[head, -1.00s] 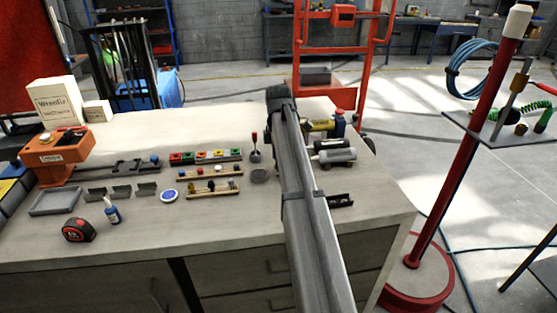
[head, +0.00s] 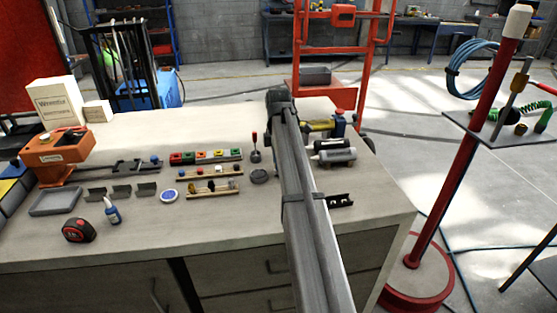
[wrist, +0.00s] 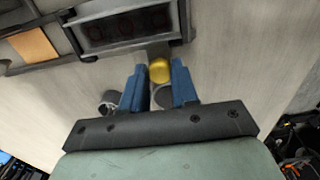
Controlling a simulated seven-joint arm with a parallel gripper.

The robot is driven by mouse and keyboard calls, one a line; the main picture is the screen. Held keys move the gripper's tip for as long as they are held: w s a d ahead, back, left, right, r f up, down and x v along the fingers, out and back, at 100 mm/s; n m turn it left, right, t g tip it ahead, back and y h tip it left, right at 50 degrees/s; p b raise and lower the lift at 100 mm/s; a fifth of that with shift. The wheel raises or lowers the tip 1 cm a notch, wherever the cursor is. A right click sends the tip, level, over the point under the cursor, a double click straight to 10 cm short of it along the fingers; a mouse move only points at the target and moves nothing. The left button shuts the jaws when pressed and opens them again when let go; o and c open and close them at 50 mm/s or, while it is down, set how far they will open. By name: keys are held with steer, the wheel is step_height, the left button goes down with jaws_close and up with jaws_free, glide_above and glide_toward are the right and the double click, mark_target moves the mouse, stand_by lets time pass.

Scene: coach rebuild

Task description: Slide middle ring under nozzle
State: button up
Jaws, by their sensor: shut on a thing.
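In the wrist view, my gripper (wrist: 160,76) has two blue fingers closed on a yellow round knob (wrist: 159,69). The knob sits at the near edge of a grey fixture (wrist: 150,45). A dark recess (wrist: 122,26) in the fixture shows faint ring-like shapes in a row; I cannot tell which is the middle ring. No nozzle can be made out with certainty. A grey round part (wrist: 164,97) lies between the fingers, partly hidden. In the head view my own arm hides the gripper and the knob.
A short grey cylinder (wrist: 109,101) stands close beside the left finger. The bench's front centre is clear.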

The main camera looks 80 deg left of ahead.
jaws_close()
steer(key=a, duration=1.4)
steer(key=shift+a, duration=0.1)
steer(key=o, duration=1)
jaws_free()
steer(key=shift+c, duration=0.2)
steer(key=shift+r, duration=0.1)
step_height(320, 180, up, 14)
